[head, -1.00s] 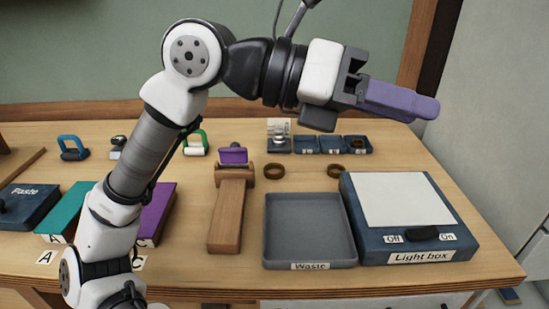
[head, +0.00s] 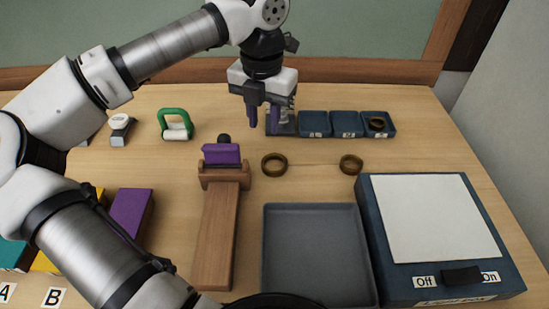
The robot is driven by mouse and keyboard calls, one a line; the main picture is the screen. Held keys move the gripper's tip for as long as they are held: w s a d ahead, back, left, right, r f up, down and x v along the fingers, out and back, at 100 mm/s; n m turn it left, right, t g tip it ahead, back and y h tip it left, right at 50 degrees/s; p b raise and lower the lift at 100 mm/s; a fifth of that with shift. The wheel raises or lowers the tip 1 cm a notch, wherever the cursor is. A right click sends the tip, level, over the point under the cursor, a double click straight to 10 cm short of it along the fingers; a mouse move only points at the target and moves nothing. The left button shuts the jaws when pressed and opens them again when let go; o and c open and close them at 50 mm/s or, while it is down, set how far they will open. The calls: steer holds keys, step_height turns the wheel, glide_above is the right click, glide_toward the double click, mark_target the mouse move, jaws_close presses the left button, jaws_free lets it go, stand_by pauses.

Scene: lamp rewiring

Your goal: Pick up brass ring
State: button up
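Two loose brass rings lie flat on the table: one brass ring (head: 274,164) right of the wooden holder, and another brass ring (head: 351,164) behind the light box. A third dark brass ring (head: 377,123) sits in the rightmost small blue tray. My gripper (head: 263,122) points down above the back of the table, behind and slightly left of the nearer left ring. Its two purple fingers are apart with nothing visible between them.
Small blue trays (head: 346,124) stand in a row at the back, close to my gripper. A wooden holder (head: 216,235) with a purple piece (head: 221,154), a grey waste tray (head: 316,206) and a light box (head: 370,230) stand in front. A green-handled tool (head: 175,123) is at the left.

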glide_above(265, 158)
step_height(265, 158, down, 5)
steer(key=shift+r, duration=0.2)
steer(key=shift+f+p, duration=1.1)
steer(key=shift+f, duration=1.55)
jaws_close()
